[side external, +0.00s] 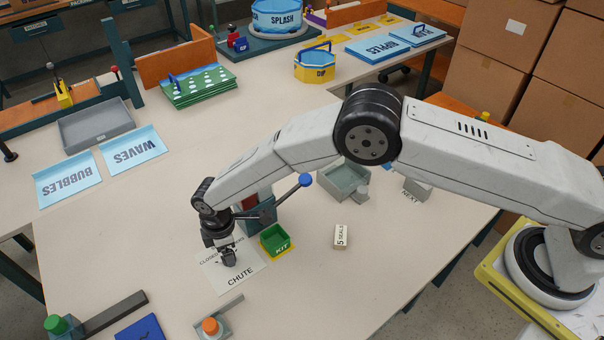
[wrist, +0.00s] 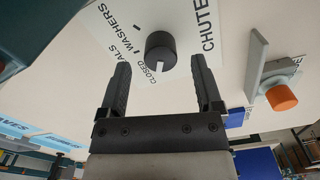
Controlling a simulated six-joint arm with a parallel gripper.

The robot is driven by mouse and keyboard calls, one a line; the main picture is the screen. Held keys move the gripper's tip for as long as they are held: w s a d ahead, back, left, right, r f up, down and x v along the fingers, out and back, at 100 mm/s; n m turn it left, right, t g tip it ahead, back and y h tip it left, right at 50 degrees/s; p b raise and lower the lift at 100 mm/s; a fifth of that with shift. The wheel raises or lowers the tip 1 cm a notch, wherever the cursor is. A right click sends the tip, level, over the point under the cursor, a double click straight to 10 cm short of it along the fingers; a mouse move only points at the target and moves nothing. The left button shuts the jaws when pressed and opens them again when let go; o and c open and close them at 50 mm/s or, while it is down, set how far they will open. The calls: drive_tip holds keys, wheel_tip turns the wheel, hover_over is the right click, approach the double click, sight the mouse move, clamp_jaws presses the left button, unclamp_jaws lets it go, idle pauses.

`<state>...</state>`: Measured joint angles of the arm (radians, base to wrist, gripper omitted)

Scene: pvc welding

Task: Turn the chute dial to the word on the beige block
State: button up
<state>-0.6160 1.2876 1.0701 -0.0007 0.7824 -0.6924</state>
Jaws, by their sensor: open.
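The beige block (side external: 341,237) lies on the table right of the green kit bin, and its label appears to read "5 SEALS". The white chute card (side external: 240,277) lies under my gripper (side external: 228,258). In the wrist view the black chute dial (wrist: 161,48) is round, with a white pointer mark on its near edge, toward the word CLOSED. WASHERS and a partly hidden word ending in "ALS" are also printed there. My gripper (wrist: 160,66) is open, one finger on each side of the dial in the picture; contact cannot be told. In the side view my gripper hides the dial.
The green kit bin (side external: 275,240) stands close right of the card. A blue-knobbed lever (side external: 305,180) rises behind it. A fixture with an orange knob (side external: 211,327) stands in front. A grey open box (side external: 344,180) is farther back. Table around the beige block is clear.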

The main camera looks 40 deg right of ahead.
drive_tip(key=shift+f, duration=1.1)
clamp_jaws()
